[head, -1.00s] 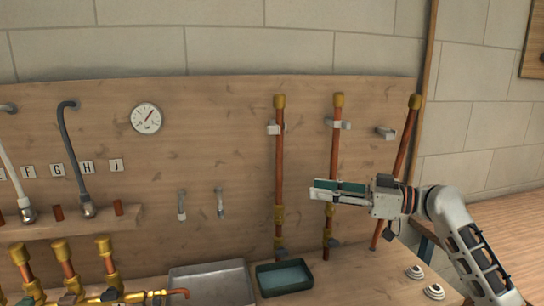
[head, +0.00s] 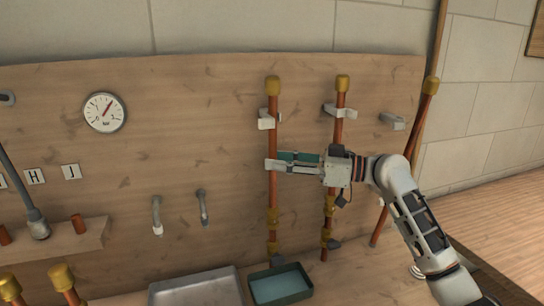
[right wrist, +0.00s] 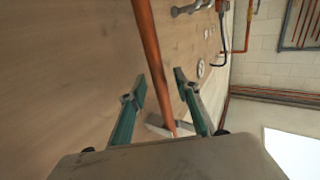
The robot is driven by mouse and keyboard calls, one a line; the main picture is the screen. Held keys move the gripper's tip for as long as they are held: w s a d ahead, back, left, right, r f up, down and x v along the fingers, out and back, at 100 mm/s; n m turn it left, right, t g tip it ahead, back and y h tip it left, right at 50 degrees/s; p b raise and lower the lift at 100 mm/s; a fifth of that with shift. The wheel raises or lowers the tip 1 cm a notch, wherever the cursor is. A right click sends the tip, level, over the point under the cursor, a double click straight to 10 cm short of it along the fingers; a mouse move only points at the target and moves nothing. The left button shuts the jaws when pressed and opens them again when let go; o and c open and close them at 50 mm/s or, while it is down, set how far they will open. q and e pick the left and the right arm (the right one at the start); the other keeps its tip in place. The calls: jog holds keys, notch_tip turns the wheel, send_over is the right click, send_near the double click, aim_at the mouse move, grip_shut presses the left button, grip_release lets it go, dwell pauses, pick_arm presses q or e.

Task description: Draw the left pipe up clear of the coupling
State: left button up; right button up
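The left pipe (head: 273,140) is an upright copper tube with a brass cap, standing against the wooden board. A brass coupling (head: 272,216) shows at its lower part, and the pipe still meets it. My right gripper (head: 275,162) reaches in from the right at about mid-height of this pipe, its fingertips level with it. In the right wrist view, a copper pipe (right wrist: 148,40) passes between the two teal fingers, with a gap on each side, so the gripper is open. My left gripper is not in view.
A middle pipe (head: 338,130) stands close by, partly behind my right gripper. A right pipe (head: 408,140) leans. Grey clips (head: 268,122) sit on the board. A green tray (head: 280,284) and a metal tray (head: 197,290) lie below.

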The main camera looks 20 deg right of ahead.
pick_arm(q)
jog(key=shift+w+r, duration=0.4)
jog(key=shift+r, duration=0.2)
pick_arm(e)
jog(key=shift+x, duration=0.95)
jog(key=shift+c, duration=0.4)
grip_shut()
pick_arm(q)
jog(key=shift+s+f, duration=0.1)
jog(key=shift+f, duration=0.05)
pick_arm(e)
jog(key=shift+r, duration=0.1)
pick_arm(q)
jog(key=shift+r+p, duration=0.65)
pick_arm(e)
notch_tip(320, 180, up, 6)
jog(key=shift+f, duration=0.2)
jog(key=shift+o, duration=0.4)
grip_release()
jog(key=shift+f, duration=0.1)
